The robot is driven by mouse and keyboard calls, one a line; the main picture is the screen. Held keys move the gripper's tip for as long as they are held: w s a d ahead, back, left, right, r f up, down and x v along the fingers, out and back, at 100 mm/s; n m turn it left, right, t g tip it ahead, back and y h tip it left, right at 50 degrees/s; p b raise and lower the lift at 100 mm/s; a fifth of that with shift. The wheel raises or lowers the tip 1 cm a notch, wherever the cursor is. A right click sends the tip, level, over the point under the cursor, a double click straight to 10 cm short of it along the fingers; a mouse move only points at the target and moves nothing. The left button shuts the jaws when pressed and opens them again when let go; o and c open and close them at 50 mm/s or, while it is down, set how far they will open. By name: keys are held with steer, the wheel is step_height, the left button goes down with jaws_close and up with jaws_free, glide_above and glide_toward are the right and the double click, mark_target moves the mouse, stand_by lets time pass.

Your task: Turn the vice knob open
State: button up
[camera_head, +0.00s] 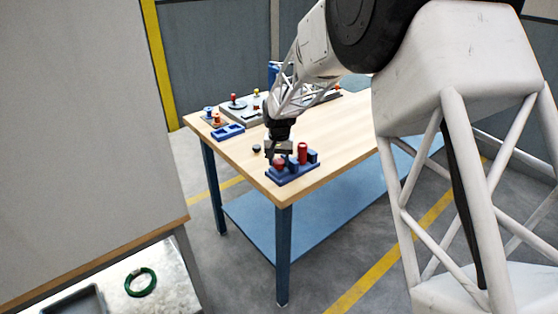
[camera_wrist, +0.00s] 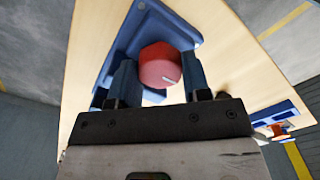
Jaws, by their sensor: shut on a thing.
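The blue vice (camera_head: 294,173) stands near the front corner of the wooden table. Its red round knob (camera_wrist: 160,66), with a small white mark on its face, fills the middle of the wrist view; it also shows in the head view (camera_head: 279,164). My gripper (camera_wrist: 159,85) has one finger on each side of the knob and is shut on it. A red cylinder (camera_head: 302,152) stands upright at the vice, to the right of the gripper in the head view. The far side of the vice is partly hidden by the knob and fingers in the wrist view.
The wooden table (camera_head: 335,142) has clear room right of the vice. A blue tray (camera_head: 228,131) and small coloured parts sit further left and back. A small dark round thing (camera_head: 256,148) lies near the gripper. A green coil (camera_head: 140,282) lies on a separate metal surface at lower left.

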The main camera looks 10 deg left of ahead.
steer(key=o, duration=0.9)
steer(key=shift+m, duration=0.5)
